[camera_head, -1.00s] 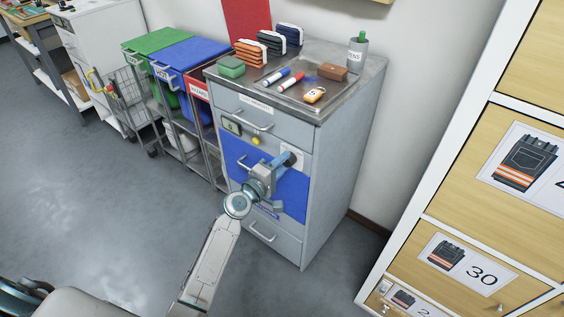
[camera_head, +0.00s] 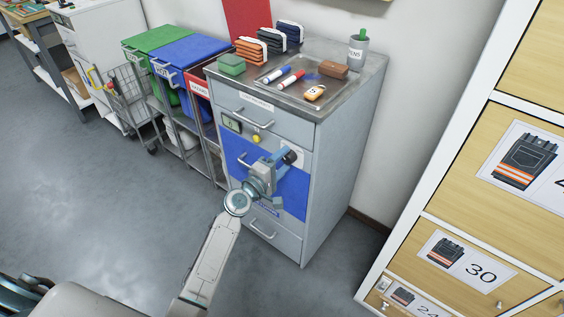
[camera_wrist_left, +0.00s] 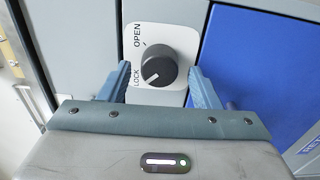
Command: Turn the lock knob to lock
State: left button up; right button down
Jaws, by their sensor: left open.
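The black lock knob (camera_wrist_left: 158,68) sits on a white plate (camera_wrist_left: 177,35) marked OPEN at the top and LOCK at the lower left. Its white pointer line points down-left towards LOCK. My left gripper (camera_wrist_left: 160,72) is open, one finger on each side of the knob, with visible gaps beside it. In the head view my left gripper (camera_head: 283,163) is at the grey cabinet (camera_head: 335,170), by the blue drawer front (camera_head: 236,153). It partly covers the plate, and the dark knob (camera_head: 291,156) shows at its tip. My right gripper is not seen.
Bins (camera_head: 200,48) and a wire cart (camera_head: 125,90) stand to the left. A tall wooden shelf unit (camera_head: 450,215) stands at the right. The floor in front is clear.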

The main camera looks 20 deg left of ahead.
pick_arm(q)
jog(key=v, duration=1)
jog(key=shift+s+b, duration=0.4)
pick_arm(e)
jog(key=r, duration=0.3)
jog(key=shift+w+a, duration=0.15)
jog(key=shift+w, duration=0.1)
pick_arm(q)
jog(key=shift+a, duration=0.15)
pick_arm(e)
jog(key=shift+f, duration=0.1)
